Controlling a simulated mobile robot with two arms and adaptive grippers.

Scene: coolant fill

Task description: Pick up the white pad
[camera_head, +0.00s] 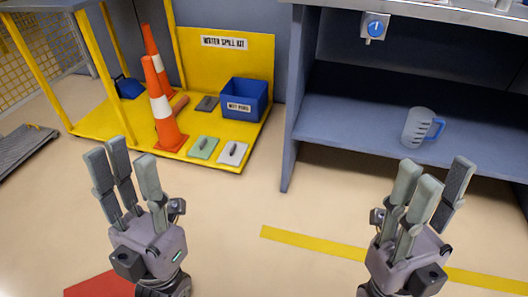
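The white pad (232,153) lies flat on the front right part of the yellow spill kit platform (98,122). It has a dark handle on top. A green pad (203,147) of similar shape lies just left of it. My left gripper (124,170) is open and empty, in front of the platform, nearer to me and left of the white pad. My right gripper (434,187) is open and empty, well to the right of the pad, in front of the blue-grey shelf. Neither gripper touches anything.
Behind the pads are a dark grey pad (207,103), a blue bin (245,99) and orange cones (163,115). A shelf post (291,140) stands right of the platform. A clear jug (418,127) stands on the shelf (350,117). A yellow floor stripe (315,244) crosses open floor.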

